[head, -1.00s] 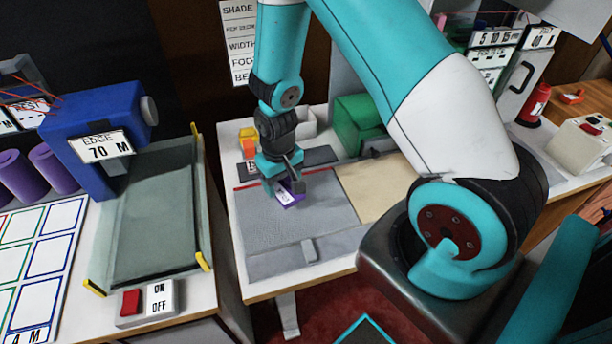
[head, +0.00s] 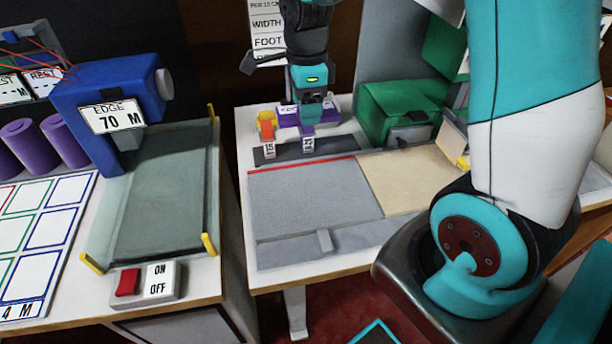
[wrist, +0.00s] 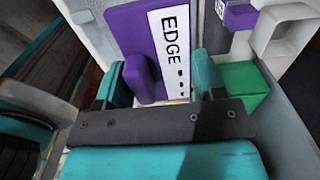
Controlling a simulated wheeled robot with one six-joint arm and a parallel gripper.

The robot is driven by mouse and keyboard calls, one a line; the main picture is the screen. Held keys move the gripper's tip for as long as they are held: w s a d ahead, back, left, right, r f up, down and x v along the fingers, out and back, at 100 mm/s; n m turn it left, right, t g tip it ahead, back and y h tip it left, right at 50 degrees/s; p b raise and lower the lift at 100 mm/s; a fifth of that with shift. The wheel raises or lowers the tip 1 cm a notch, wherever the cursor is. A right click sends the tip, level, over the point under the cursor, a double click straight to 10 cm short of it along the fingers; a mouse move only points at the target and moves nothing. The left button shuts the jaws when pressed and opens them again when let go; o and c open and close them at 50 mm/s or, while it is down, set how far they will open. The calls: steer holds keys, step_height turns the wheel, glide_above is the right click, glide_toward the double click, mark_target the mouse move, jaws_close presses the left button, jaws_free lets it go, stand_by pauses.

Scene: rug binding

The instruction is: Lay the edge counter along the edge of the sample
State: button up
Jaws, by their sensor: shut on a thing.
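The edge counter (wrist: 125,30) is purple with a white "EDGE" label in the wrist view. My gripper (wrist: 160,88) is shut on it. In the head view my gripper (head: 306,112) is at the back of the work table, beyond the sample, with purple parts of the counter (head: 326,114) showing around the fingers. The grey sample (head: 305,200) lies flat, with a red line (head: 300,171) along its far edge. The counter is apart from that line, behind the dark strip (head: 335,150). Whether it touches the table is unclear.
An orange and yellow piece (head: 266,125) stands left of my gripper. A green box (head: 395,110) is to the right. A beige piece (head: 405,180) adjoins the sample, and a grey bar (head: 323,241) lies at its front. The sample's top is mostly clear.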

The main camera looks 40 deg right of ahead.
mark_target(306, 179)
step_height(306, 179, down, 18)
steer(key=shift+r, duration=0.15)
steer(key=shift+b, duration=0.35)
steer(key=o, duration=0.9)
steer(key=shift+o, duration=0.3)
step_height(306, 179, up, 12)
steer(key=f, duration=0.1)
steer(key=s+a+r+n+y, duration=0.2)
steer(key=s+a+r+n, duration=0.5)
steer(key=n, duration=0.8)
steer(key=s+a+r+n+y, duration=0.2)
steer(key=s+a+r+n, duration=0.5)
steer(key=s+a+n, duration=0.3)
steer(key=s+n, duration=0.3)
steer(key=n, duration=0.1)
steer(key=shift+r+n, duration=0.3)
steer(key=shift+n, duration=0.1)
